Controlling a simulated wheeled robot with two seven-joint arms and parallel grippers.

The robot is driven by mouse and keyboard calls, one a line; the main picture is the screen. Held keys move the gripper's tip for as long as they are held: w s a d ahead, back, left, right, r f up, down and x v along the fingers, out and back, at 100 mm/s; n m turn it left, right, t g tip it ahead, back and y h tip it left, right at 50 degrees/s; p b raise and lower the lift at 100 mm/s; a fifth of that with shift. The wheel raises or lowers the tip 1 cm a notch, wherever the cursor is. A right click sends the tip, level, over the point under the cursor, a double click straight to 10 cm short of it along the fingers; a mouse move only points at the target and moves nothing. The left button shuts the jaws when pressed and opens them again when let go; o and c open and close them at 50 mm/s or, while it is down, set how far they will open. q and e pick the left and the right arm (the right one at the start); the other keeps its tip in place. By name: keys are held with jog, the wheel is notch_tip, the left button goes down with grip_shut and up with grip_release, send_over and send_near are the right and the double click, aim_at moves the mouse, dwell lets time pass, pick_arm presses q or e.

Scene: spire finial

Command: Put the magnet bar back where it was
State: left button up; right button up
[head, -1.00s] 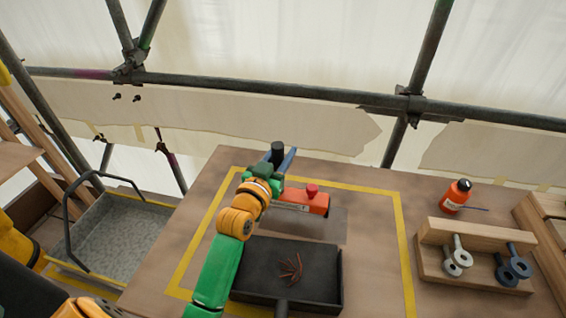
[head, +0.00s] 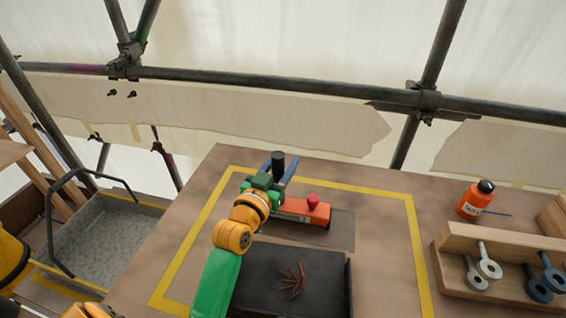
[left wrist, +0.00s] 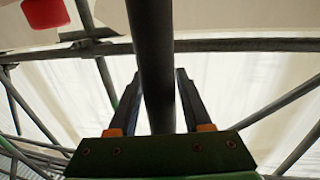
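The magnet bar (head: 298,212), a red-orange block with a red knob on top and a label on its side, lies at the upper left of a brown-grey rectangle on the table. A dark upright post, its handle as far as I can tell (head: 278,161), stands at its left end. My left gripper (head: 279,166) has its two blue-grey fingers apart, one on either side of the post. In the left wrist view the post (left wrist: 152,60) runs between the spread fingers, with gaps beside it. My wrist hides the bar's left end. My right gripper is out of view.
A dark tray (head: 330,307) with several rusty nail-like pieces sits in front of the bar, inside a yellow taped outline (head: 417,240). At right are an orange bottle (head: 474,202) and a wooden rack (head: 460,240) with metal eye parts. Scaffold poles stand behind.

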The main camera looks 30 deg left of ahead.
pick_arm(q)
jog(key=shift+o, duration=0.8)
jog(key=shift+r, duration=0.1)
jog(key=shift+s, duration=0.15)
jog(key=s, duration=1.1)
jog(key=shift+s+d, duration=0.35)
jog(key=shift+d, duration=0.05)
jog(key=shift+r, duration=0.1)
